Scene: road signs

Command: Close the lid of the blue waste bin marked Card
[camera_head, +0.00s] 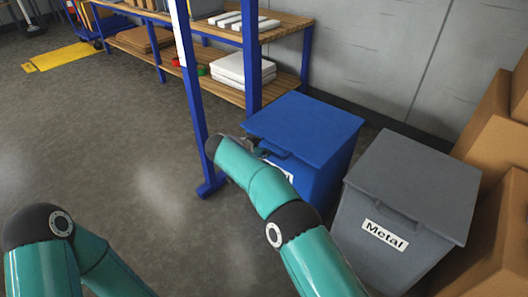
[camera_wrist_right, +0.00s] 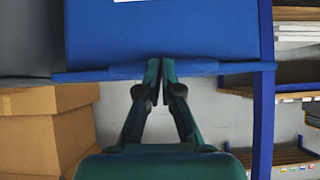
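The blue waste bin (camera_head: 325,182) stands right of the blue bench post in the head view. Its lid (camera_head: 305,125) lies flat across the top, with no gap seen. My right arm covers most of its white label, so I cannot read it. My right gripper (camera_head: 262,150) is at the lid's front lip, mostly hidden behind my arm. In the right wrist view the bin (camera_wrist_right: 165,30) and lid edge (camera_wrist_right: 225,67) appear upside down. The gripper's fingertips (camera_wrist_right: 160,70) are together at the lip, with nothing clearly between them. My left gripper is out of view.
A grey bin marked Metal (camera_head: 400,200) with its lid down stands close on the right. Cardboard boxes (camera_head: 500,150) are stacked beyond it. A blue-framed workbench (camera_head: 250,50) stands behind and left. The floor (camera_head: 110,140) at left is clear.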

